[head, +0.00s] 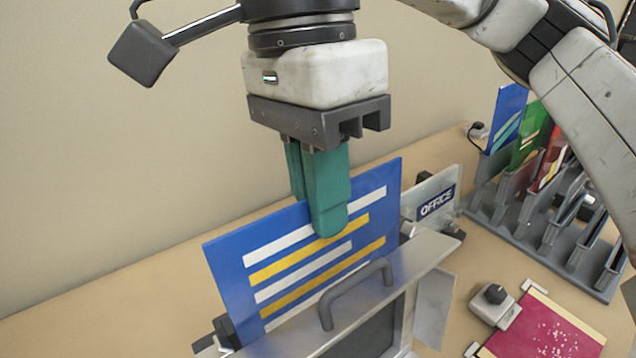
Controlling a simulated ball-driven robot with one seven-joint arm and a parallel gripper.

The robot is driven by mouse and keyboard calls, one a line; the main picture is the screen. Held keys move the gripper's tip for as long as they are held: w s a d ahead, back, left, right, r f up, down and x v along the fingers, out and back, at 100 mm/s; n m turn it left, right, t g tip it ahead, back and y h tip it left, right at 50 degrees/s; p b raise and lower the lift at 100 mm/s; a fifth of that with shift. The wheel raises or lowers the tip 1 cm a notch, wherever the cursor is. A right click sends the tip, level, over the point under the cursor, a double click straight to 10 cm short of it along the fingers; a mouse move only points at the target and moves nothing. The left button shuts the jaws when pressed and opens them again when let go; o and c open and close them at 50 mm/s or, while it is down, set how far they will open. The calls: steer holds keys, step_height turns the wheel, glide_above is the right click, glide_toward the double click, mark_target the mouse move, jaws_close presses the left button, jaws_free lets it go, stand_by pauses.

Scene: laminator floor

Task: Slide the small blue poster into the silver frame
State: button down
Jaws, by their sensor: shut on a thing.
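A blue poster (225,250) with white and yellow stripes stands upright, slightly tilted in the picture, at the centre. My gripper (328,225) is shut on its top edge, with teal fingers around the panel. A silver frame (425,278) with a grey handle (355,292) stands in front of the poster. The poster's lower part is hidden behind the frame, so I cannot tell how deep it sits or whether it is in the slot.
An OFFICE sign (436,201) stands just right of the poster. A grey rack (490,195) holds several coloured panels at the right. A crimson panel (540,330) lies at the lower right beside a small knobbed box (494,305). The table's left side is bare.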

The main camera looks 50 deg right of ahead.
steer(key=shift+s+f+b, duration=0.15)
steer(key=shift+f+b, duration=0.55)
steer(key=shift+f, duration=0.25)
steer(key=shift+s+f+b, duration=0.15)
steer(key=shift+f+b, duration=0.55)
steer(key=shift+f, duration=0.2)
steer(key=shift+a, duration=0.1)
steer(key=c, duration=1.2)
jaws_free()
steer(key=shift+o, duration=0.2)
steer(key=shift+r, duration=0.1)
step_height(320, 180, up, 10)
steer(key=w, duration=0.2)
steer(key=shift+d+r+p, duration=0.2)
steer(key=shift+r+p, duration=0.05)
steer(key=shift+p, duration=0.15)
steer(key=shift+s, duration=0.1)
